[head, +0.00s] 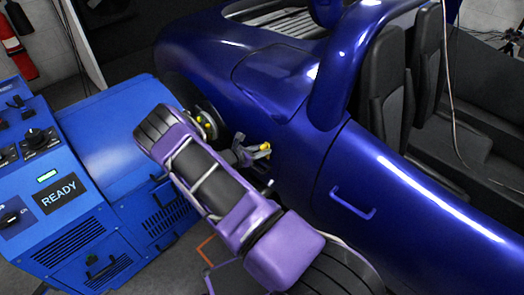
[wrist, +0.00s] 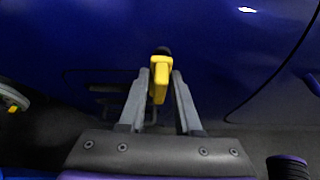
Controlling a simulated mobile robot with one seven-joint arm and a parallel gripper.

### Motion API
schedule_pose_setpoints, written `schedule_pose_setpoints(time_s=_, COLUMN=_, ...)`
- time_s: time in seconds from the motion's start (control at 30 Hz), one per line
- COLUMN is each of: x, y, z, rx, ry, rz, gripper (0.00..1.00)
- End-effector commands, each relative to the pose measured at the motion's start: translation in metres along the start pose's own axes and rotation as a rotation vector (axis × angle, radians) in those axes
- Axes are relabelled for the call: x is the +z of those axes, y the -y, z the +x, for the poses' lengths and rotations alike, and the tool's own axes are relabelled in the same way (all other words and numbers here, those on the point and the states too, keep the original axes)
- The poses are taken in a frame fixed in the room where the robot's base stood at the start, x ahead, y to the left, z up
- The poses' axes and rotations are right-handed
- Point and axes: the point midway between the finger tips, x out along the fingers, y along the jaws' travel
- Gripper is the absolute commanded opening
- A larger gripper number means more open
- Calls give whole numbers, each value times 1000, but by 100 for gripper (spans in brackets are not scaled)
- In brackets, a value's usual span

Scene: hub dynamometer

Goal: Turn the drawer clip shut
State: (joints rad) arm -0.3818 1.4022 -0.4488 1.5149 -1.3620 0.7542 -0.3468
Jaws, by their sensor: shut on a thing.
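The drawer clip (wrist: 160,75) is a small yellow lever on a dark pivot, set against the blue car side. In the wrist view my gripper (wrist: 161,88) has its two grey fingers on either side of it, shut on it. In the head view the yellow clip (head: 264,151) shows at the tip of my gripper (head: 252,155), close to the car body. My purple arm hides part of the area below. A faint rectangular panel outline (wrist: 95,78) lies around the clip in the wrist view; I cannot tell how far the clip is turned.
The blue dynamometer (head: 115,140) with a READY panel stands at the left, close to my arm. A wheel hub with yellow parts (head: 207,122) sits beside my arm. The blue car (head: 290,90) fills the right, with a door handle (head: 352,205) projecting. An orange frame (head: 207,250) stands low.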

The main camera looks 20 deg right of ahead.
Motion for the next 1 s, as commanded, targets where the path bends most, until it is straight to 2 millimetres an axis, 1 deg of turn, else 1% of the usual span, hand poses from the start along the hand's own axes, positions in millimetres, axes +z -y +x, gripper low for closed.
schedule_pose_setpoints(time_s=0.27, x=1, y=0, z=0, rx=-1, ry=3, rz=-3, gripper=0)
schedule_pose_setpoints(time_s=0.3, x=1, y=0, z=0, rx=-1, ry=3, rz=-4, gripper=34)
schedule_pose_setpoints(time_s=0.37, x=1, y=0, z=0, rx=0, ry=3, rz=-3, gripper=45)
schedule_pose_setpoints(time_s=0.4, x=1, y=0, z=0, rx=0, ry=3, rz=-3, gripper=48)
schedule_pose_setpoints(time_s=0.67, x=1, y=0, z=0, rx=0, ry=2, rz=-2, gripper=48)
schedule_pose_setpoints(time_s=0.77, x=1, y=0, z=-6, rx=2, ry=1, rz=-2, gripper=48)
schedule_pose_setpoints(time_s=0.87, x=2, y=-1, z=-19, rx=3, ry=1, rz=-3, gripper=48)
schedule_pose_setpoints(time_s=0.97, x=2, y=-1, z=-40, rx=3, ry=0, rz=-2, gripper=48)
schedule_pose_setpoints(time_s=1.0, x=2, y=-2, z=-50, rx=5, ry=1, rz=-3, gripper=48)
